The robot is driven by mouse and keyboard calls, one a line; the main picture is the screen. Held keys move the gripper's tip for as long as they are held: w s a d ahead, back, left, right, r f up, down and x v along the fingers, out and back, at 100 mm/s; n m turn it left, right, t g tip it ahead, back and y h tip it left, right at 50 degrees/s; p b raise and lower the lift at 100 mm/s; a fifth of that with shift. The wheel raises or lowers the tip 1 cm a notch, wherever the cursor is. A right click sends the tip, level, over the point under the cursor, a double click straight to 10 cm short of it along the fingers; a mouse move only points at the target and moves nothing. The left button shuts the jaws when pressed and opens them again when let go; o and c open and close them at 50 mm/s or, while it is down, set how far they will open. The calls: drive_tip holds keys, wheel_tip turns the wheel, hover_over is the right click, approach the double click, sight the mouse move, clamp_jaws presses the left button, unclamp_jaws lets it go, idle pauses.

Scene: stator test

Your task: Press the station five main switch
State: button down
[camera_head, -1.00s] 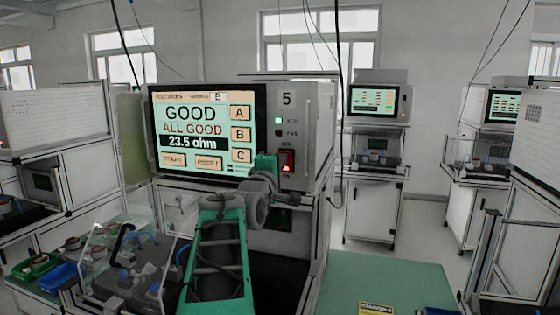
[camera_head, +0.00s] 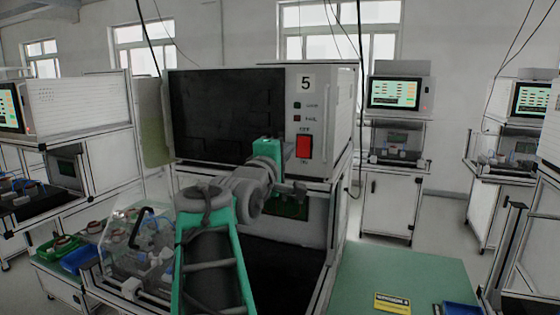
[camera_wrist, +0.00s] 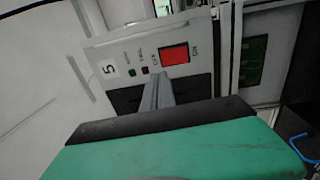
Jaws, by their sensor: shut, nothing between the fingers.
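The station five tester (camera_head: 330,90) carries the label "5" and a black, dark screen (camera_head: 225,115). Its red main switch (camera_head: 303,146) is on the right of the front panel, and its light is off. The red switch also shows in the wrist view (camera_wrist: 175,56). My gripper (camera_head: 285,150) is just left of the switch in the head view. In the wrist view, my gripper's closed fingers (camera_wrist: 157,88) point at the panel, just below and left of the switch. Whether the fingertips touch the panel cannot be told.
A green-topped table (camera_head: 385,275) with a yellow label (camera_head: 391,303) lies at the lower right. A clear-covered fixture (camera_head: 140,250) and green and blue bins (camera_head: 78,260) are at the lower left. Other lit stations (camera_head: 397,92) stand behind.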

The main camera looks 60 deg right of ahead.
drive_tip(key=a, duration=0.4)
drive_tip(key=shift+s+a+r, duration=0.25)
drive_tip(key=shift+r, duration=0.05)
